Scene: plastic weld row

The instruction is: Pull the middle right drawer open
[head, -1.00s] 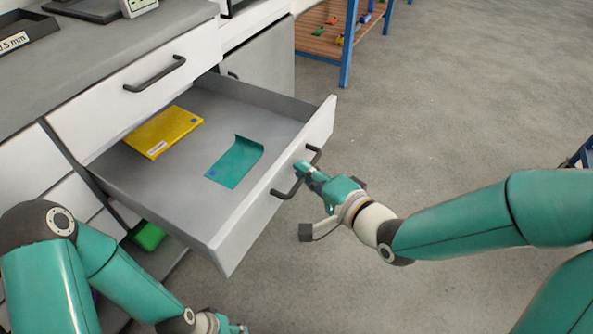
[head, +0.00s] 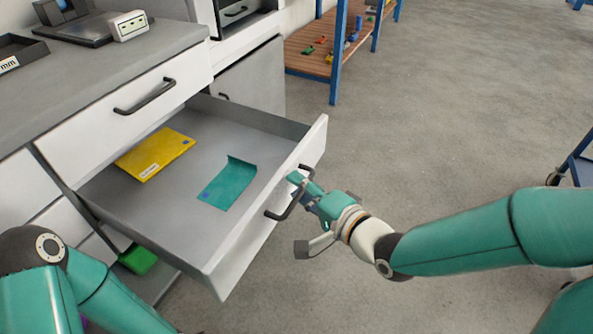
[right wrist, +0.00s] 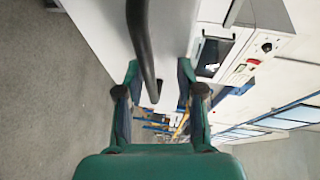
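The middle right drawer (head: 236,258) stands pulled far out of the white cabinet in the head view. Its dark bar handle (head: 274,215) is on the front panel. My right gripper (head: 300,186) is at the handle. In the right wrist view the handle (right wrist: 141,38) runs between the two spread fingers (right wrist: 155,92), with gaps visible beside it, so the gripper looks open around the bar. A yellow packet (head: 155,155) and a teal curled sheet (head: 228,184) lie in the drawer. My left arm is at the lower left; its gripper is out of the picture.
A closed drawer (head: 90,125) with its own handle is above, under the grey worktop (head: 75,80). A green item (head: 138,260) shows low beneath the open drawer. A blue-framed shelf (head: 335,60) stands behind.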

